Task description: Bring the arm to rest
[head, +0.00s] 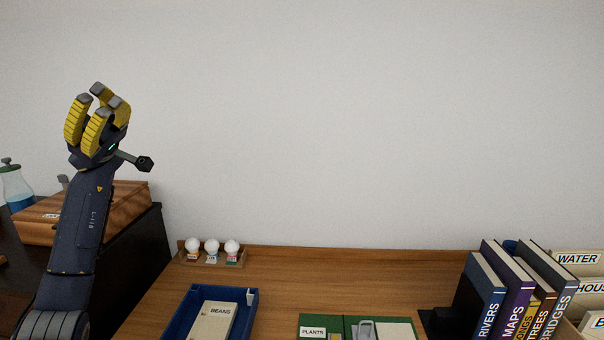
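My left arm rises at the left of the head view. Its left gripper (96,103) is held high in front of the bare wall, with its yellow fingers pointing up. The grey fingertips stand apart and nothing shows between them, so it looks open and empty. It is well above the wooden desk (345,276) and touches nothing that I can see. My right gripper is out of view.
On the desk are a small rack of bulbs (212,250), a blue tray (254,314) holding a BEANS box (212,322), a green PLANTS box (335,323) and upright books (517,290). A wooden case (125,207) and a flask (15,187) stand behind my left arm.

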